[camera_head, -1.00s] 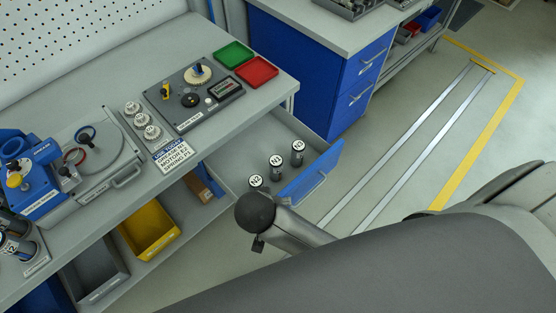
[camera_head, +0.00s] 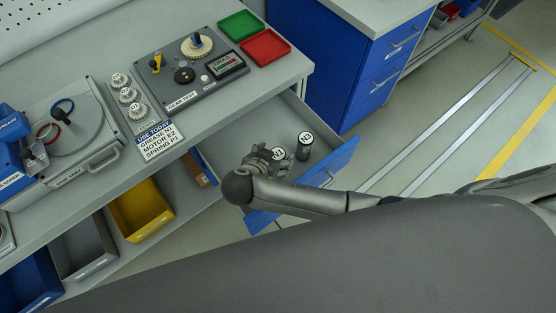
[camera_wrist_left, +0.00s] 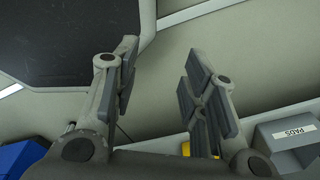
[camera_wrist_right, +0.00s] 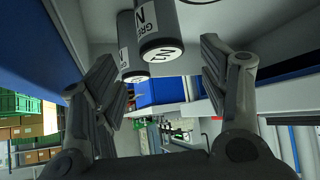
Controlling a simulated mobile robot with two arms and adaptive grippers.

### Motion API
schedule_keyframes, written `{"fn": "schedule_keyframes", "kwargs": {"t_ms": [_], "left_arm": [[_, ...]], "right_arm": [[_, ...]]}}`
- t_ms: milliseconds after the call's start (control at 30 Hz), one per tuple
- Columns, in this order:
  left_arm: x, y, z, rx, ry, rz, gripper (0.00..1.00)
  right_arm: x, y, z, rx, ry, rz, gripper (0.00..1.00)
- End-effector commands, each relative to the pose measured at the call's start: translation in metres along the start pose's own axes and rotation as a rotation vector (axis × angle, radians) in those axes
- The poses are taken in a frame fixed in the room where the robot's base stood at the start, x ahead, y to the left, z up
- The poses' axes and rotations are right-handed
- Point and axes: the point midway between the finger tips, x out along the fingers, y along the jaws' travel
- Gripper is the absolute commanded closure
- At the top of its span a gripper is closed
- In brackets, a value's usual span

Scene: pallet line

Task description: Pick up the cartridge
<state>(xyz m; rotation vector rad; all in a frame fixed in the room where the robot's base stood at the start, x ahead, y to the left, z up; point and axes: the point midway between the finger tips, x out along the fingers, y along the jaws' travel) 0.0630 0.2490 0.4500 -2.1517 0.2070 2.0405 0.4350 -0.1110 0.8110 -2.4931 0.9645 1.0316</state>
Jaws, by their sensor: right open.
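Cartridges stand in the open drawer (camera_head: 296,112). The cartridge with the N1 lid (camera_head: 278,153) is beside my right gripper (camera_head: 265,156) in the head view. A cartridge with the N2 lid (camera_head: 305,144) stands to its right. In the right wrist view, the dark N1 cartridge (camera_wrist_right: 159,28) with its white label shows between the spread fingers of my right gripper (camera_wrist_right: 158,65), without visible contact. Another cartridge (camera_wrist_right: 128,50) is partly hidden behind it. My left gripper (camera_wrist_left: 160,62) is open and empty, seen only in the left wrist view.
The drawer's blue front (camera_head: 318,180) is beside my right arm. The workbench above holds a gear test unit (camera_head: 190,72), a green tray (camera_head: 239,25), a red tray (camera_head: 265,47) and a label card (camera_head: 160,138). A yellow bin (camera_head: 142,208) sits below. Open floor lies at right.

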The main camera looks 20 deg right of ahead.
Motion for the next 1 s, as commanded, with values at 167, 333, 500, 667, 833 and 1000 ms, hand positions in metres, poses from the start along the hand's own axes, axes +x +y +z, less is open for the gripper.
{"fn": "schedule_keyframes", "kwargs": {"t_ms": [167, 333, 500, 667, 833, 1000], "left_arm": [[-0.004, 0.004, -0.015, -0.003, 0.023, 0.005, 0.60], [-0.010, 0.012, -0.040, -0.008, 0.060, 0.015, 0.60], [-0.012, 0.013, -0.040, -0.007, 0.060, 0.016, 0.60], [-0.012, 0.012, -0.032, -0.005, 0.047, 0.015, 0.60], [-0.011, 0.010, -0.024, -0.003, 0.035, 0.012, 0.60], [-0.011, 0.008, -0.022, -0.002, 0.032, 0.010, 0.60]], "right_arm": [[0.010, -0.001, 0.000, -0.003, 0.001, 0.000, 0.32], [0.030, -0.003, 0.002, -0.003, 0.002, 0.000, 0.32], [0.049, -0.003, 0.004, -0.002, 0.001, 0.000, 0.32], [0.054, -0.003, 0.005, -0.001, -0.002, -0.001, 0.32], [0.054, -0.003, 0.005, 0.000, -0.002, -0.001, 0.32], [0.054, -0.003, 0.005, -0.001, -0.002, -0.001, 0.53]]}}
